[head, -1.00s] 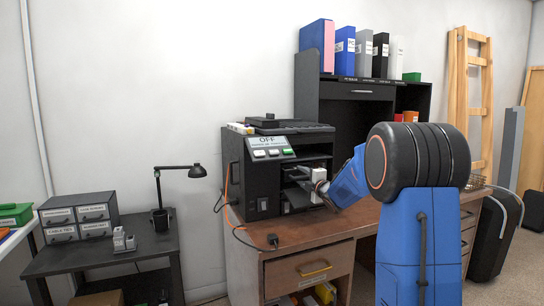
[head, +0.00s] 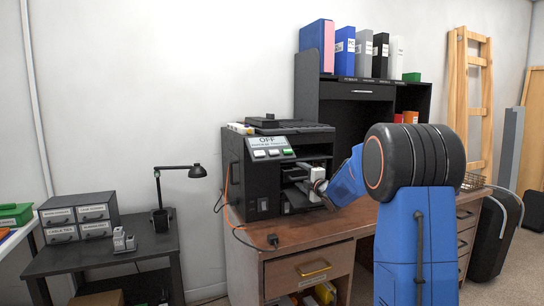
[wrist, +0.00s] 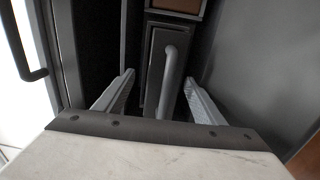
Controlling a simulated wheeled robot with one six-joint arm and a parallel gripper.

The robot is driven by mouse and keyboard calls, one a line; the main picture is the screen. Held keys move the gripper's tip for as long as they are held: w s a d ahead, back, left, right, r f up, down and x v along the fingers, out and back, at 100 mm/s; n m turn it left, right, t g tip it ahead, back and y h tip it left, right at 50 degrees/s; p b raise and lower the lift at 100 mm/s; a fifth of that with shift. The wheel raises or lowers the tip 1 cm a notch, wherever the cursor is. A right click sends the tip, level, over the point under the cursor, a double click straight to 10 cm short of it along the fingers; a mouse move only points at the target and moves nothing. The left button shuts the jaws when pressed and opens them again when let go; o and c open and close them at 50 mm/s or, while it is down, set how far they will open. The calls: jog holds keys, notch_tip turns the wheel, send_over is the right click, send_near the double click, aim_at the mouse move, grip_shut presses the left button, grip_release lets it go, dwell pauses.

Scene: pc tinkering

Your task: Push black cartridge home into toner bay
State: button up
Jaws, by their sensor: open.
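The black cartridge (wrist: 158,75) shows in the wrist view as a dark upright block with a grey loop handle (wrist: 172,78) on its near end. It sits in a dark slot, the toner bay, of the black printer (head: 250,176). My gripper (wrist: 160,88) is open, with one grey finger on each side of the handle. I see a gap between each finger and the handle. In the head view my gripper (head: 307,183) is at the printer's front opening. The cartridge cannot be made out there, and its depth in the bay is hard to tell.
The printer stands on a brown desk (head: 340,222) with a sign and several buttons on top. In the wrist view a panel with a black handle (wrist: 30,74) is at left and a grey wall (wrist: 258,60) at right. A cable lies on the desk's front left.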

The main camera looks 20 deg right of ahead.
jog(key=shift+f, duration=0.45)
jog(key=shift+s, duration=0.15)
jog(key=shift+s+f, duration=0.15)
jog(key=shift+s, duration=0.4)
jog(key=shift+s+d, duration=0.15)
jog(key=shift+s, duration=3.2)
